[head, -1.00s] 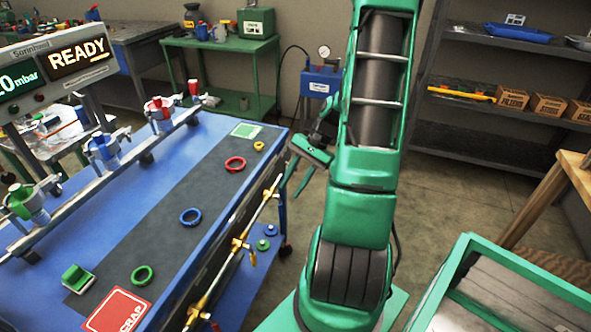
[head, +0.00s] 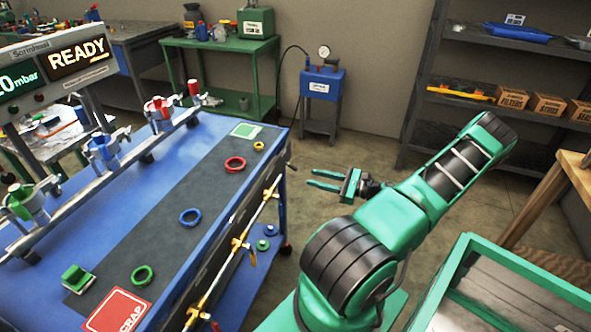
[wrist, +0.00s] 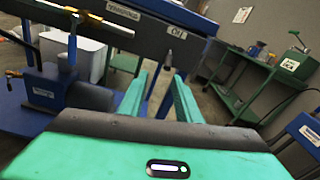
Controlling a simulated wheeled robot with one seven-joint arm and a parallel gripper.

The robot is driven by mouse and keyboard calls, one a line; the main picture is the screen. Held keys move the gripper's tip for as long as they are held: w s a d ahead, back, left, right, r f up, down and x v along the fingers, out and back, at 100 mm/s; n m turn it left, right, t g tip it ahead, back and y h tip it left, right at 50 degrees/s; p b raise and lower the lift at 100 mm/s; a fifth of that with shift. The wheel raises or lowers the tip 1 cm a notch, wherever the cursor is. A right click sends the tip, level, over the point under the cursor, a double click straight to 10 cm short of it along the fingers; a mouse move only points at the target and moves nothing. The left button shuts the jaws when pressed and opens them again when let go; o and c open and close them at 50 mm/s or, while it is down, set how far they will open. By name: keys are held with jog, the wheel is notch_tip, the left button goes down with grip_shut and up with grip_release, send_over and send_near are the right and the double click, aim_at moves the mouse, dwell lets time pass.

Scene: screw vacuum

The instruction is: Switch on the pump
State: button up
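My gripper (head: 314,179) is open and empty, in free air to the right of the blue workbench (head: 165,140). In the wrist view its two green fingers (wrist: 160,78) point toward the bench's edge. A small grey pointed part (wrist: 168,56) hangs under a white label there, between the fingertips in the picture and apart from them. A blue box with a round gauge (head: 322,84) stands on a stand at the back. A blue unit with a label (wrist: 72,95) sits low under the bench. I cannot tell which of these two is the pump.
The display (head: 82,53) reads READY. A brass pipe with valves (head: 240,243) runs along the bench's side. Coloured rings lie on the bench's dark strip (head: 150,210). A green table (head: 225,45) and a dark shelf (head: 490,140) stand behind. The floor around my gripper is clear.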

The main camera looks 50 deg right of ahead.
aim_at(295, 170)
jog(key=shift+m+t+h, duration=0.4)
jog(key=shift+m, duration=0.1)
jog(key=x, duration=0.6)
jog(key=d+x, duration=0.1)
jog(key=x, duration=0.3)
jog(key=shift+w, duration=0.1)
jog(key=shift+c, duration=0.7)
